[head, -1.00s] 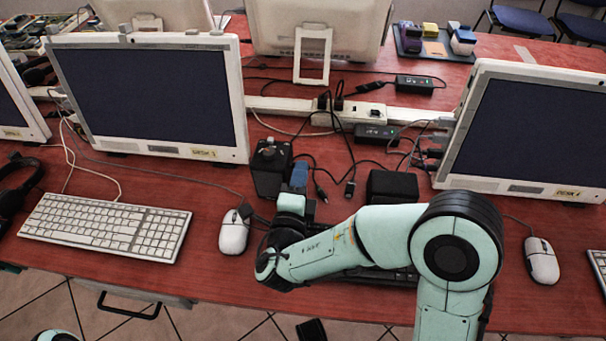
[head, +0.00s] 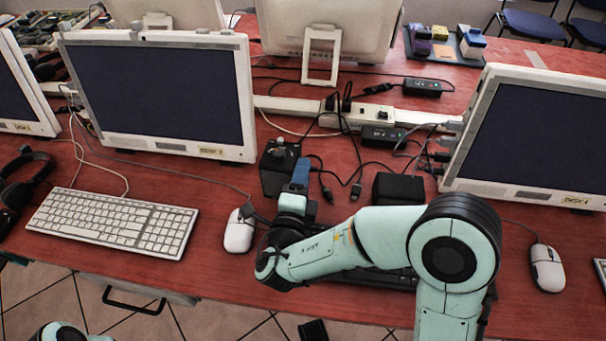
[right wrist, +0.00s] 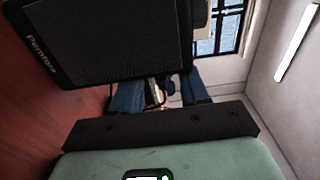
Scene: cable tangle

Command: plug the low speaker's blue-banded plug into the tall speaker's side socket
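The tall speaker (head: 278,165) is a black box on the table, left of centre in the head view. In the right wrist view its dark front (right wrist: 115,38) fills the upper left. My right gripper (head: 300,172) has blue fingers close beside the tall speaker's right side. In the right wrist view the fingers (right wrist: 160,92) stand apart, with something small and greyish in the gap; I cannot tell whether it is held. The low speaker (head: 398,188) is a black box farther right. The blue band and the side socket cannot be made out. My left gripper is out of view.
Loose black cable ends (head: 328,192) lie between the speakers, below a white power strip (head: 390,116). A white mouse (head: 239,231) and keyboard (head: 115,222) are left of my right arm. Monitors flank the area. A dark keyboard (head: 385,278) lies partly under my arm.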

